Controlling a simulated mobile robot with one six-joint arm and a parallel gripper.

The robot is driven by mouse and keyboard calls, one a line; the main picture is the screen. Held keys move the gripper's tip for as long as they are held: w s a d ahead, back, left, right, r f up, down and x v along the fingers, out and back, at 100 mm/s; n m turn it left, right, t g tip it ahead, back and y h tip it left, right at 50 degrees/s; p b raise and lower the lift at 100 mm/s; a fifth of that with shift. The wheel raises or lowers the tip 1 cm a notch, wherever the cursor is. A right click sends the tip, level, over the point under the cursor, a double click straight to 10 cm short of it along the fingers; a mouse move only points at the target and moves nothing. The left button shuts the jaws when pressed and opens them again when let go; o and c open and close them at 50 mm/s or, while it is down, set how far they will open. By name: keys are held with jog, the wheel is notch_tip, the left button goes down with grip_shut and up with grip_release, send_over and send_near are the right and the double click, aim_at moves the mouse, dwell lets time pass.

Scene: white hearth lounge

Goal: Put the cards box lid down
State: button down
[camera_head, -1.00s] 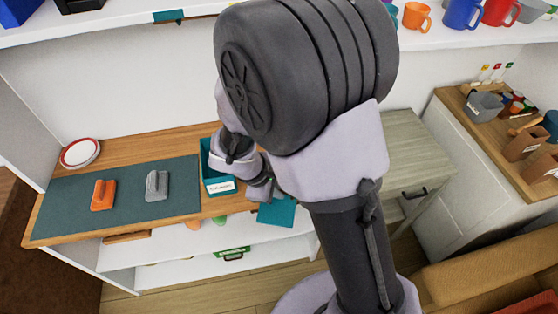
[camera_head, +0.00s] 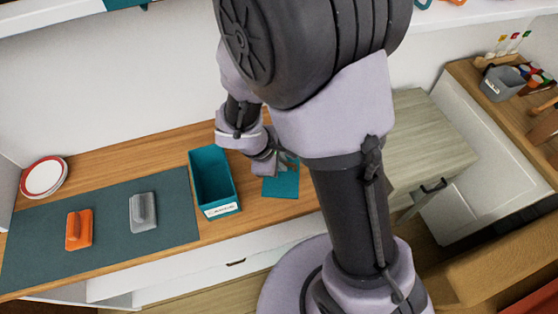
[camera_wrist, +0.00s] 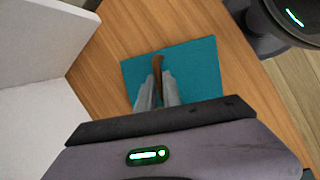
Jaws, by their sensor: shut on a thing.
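The cards box lid (camera_head: 281,184) is a flat teal square, over the wooden counter just right of the teal cards box (camera_head: 213,182). The box is open at the top, with a white label on its front. My gripper (camera_head: 268,164) is above the lid, partly hidden by my arm. In the wrist view my gripper (camera_wrist: 158,84) is shut on the brown handle in the middle of the lid (camera_wrist: 198,66). The lid lies level, on or just above the wood; I cannot tell if it touches.
Red-rimmed plates (camera_head: 44,177) lie at the far left. Bare wood (camera_head: 256,205) surrounds the lid.

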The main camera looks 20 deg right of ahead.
jog(key=shift+f, duration=0.2)
jog(key=c, duration=1.5)
grip_release()
jog(key=shift+r, duration=0.1)
jog(key=p+v, duration=0.6)
jog(key=v, duration=0.6)
jog(key=s+r+m+t+y, duration=0.2)
jog(key=s+r+m, duration=0.3)
jog(key=r+m, duration=0.3)
jog(key=s+r+m+t+y, duration=0.2)
jog(key=s+r+m+y, duration=0.2)
jog(key=r+m, duration=0.5)
jog(key=shift+s+d+r, duration=0.5)
jog(key=shift+s+r, duration=0.25)
jog(key=shift+s, duration=0.1)
jog(key=shift+f, duration=0.1)
